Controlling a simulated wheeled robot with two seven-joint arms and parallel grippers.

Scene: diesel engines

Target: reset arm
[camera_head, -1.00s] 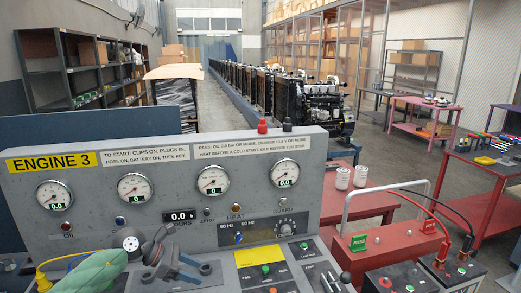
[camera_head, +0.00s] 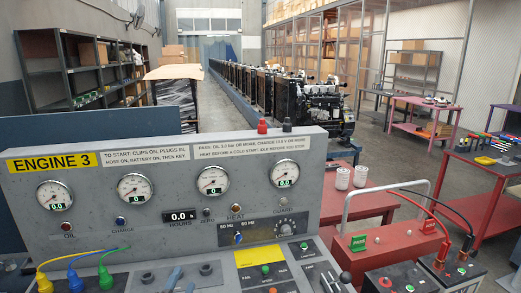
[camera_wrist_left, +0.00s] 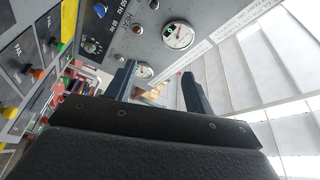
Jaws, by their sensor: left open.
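My left gripper (camera_head: 182,281) shows only as blue-grey fingertips at the bottom edge of the head view, in front of the lower panel. In the left wrist view its two fingers (camera_wrist_left: 158,85) stand apart with nothing between them. The panel's gauges and buttons lie beyond the fingers there. The Engine 3 control panel (camera_head: 130,232) fills the lower left of the head view. Yellow, blue and green plugs (camera_head: 75,282) with cables stand on its lower left. My right gripper is not in view.
A red case with a grey handle (camera_head: 385,250) and a black box with red and black leads (camera_head: 450,270) stand at lower right. Two white cylinders (camera_head: 351,177) sit on a red table. Engines (camera_head: 318,105) line up behind. Shelves (camera_head: 85,70) are at back left.

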